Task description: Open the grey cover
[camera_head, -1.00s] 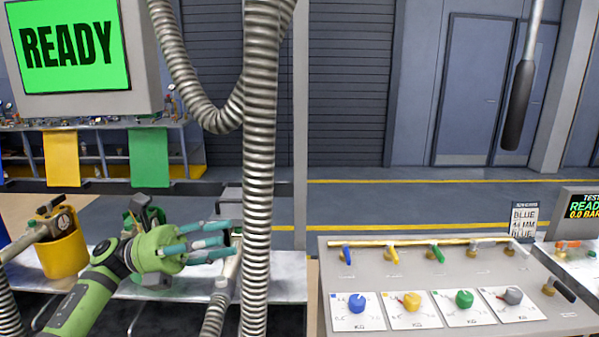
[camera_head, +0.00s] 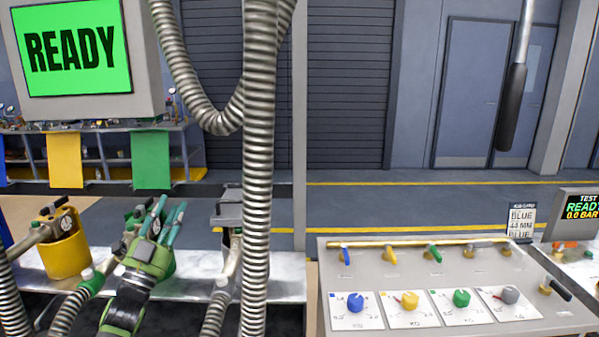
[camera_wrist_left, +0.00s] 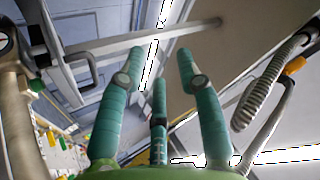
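A grey box-like part with a flat top, which I take for the grey cover (camera_head: 229,195), stands on the far side of the bench, left of the thick corrugated hose. The hose hides its right side, and I cannot tell whether it is open or shut. My left gripper (camera_head: 168,215) is left of it and apart from it, with its teal fingers pointing up. In the left wrist view the three fingers (camera_wrist_left: 160,85) are spread, with nothing between them. My right gripper is not in view.
A corrugated hose (camera_head: 260,150) hangs right of the gripper. A yellow holder (camera_head: 66,255) with a nozzle stands at left. A green-collared hose (camera_head: 91,280) is close beside my left arm. A panel with coloured knobs (camera_head: 408,300) is at right. A screen (camera_head: 72,45) reads READY.

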